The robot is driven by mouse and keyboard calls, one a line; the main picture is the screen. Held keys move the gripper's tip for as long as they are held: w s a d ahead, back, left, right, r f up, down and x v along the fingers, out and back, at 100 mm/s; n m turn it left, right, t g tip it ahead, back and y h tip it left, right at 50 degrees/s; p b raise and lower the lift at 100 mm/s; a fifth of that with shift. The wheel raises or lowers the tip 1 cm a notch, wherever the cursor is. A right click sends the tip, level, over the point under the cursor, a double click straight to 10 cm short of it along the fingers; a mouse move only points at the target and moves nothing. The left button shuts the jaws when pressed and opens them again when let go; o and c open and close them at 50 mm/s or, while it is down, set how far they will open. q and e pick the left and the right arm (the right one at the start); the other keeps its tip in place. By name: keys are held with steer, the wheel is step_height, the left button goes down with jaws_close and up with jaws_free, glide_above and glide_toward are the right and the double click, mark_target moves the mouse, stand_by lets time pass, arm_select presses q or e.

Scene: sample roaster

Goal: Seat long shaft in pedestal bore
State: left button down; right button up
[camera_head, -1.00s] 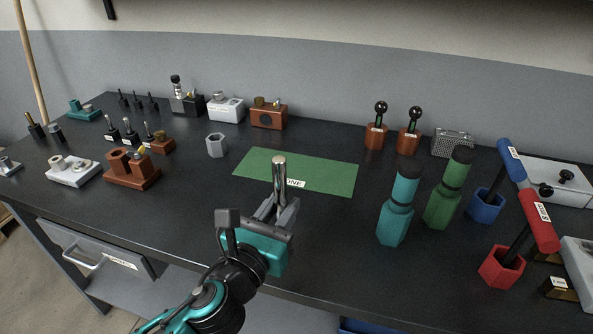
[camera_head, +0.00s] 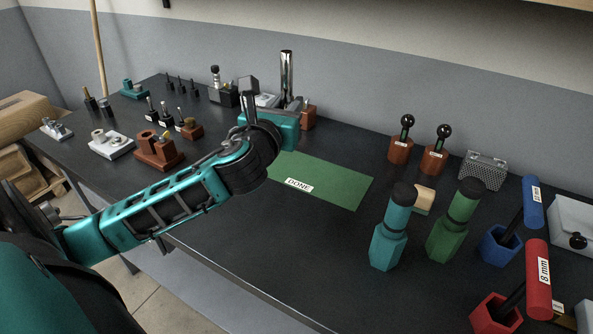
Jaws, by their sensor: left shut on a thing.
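The long shaft (camera_head: 287,72) is a bright steel rod. It stands nearly upright in my left gripper (camera_head: 272,101), which is shut on its lower part, above the back of the bench. The shaft's lower end is hidden by the gripper. I cannot tell for sure which block is the pedestal. A red-brown block with raised posts (camera_head: 158,152) stands left of my forearm, and a white block with posts (camera_head: 111,144) is beside it. The shaft is apart from both. My right gripper is not in view.
A green mat (camera_head: 325,182) lies clear mid-bench. My gripper partly hides a white block and a brown block (camera_head: 308,117) at the back. Small black-handled tools (camera_head: 165,115) stand at left. Teal (camera_head: 389,245) and green (camera_head: 447,235) bottles and coloured holders crowd the right.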

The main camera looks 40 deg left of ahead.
arm_select(q)
steer(key=shift+n+y, duration=0.3)
steer(key=shift+y, duration=0.1)
steer(key=f+b, duration=0.1)
steer(key=f, duration=0.3)
steer(key=a+f+b, duration=0.1)
steer(key=f+b, duration=0.1)
steer(key=f, duration=0.2)
steer(key=a+f+b, duration=0.1)
steer(key=f+b, duration=0.1)
steer(key=f, duration=0.3)
steer(key=shift+w+a, duration=0.15)
steer(key=shift+w, duration=0.05)
steer(key=shift+f, duration=0.15)
step_height(320, 180, down, 4)
steer(key=shift+r+b, duration=0.2)
steer(key=shift+b, duration=0.8)
steer(key=shift+f, duration=0.3)
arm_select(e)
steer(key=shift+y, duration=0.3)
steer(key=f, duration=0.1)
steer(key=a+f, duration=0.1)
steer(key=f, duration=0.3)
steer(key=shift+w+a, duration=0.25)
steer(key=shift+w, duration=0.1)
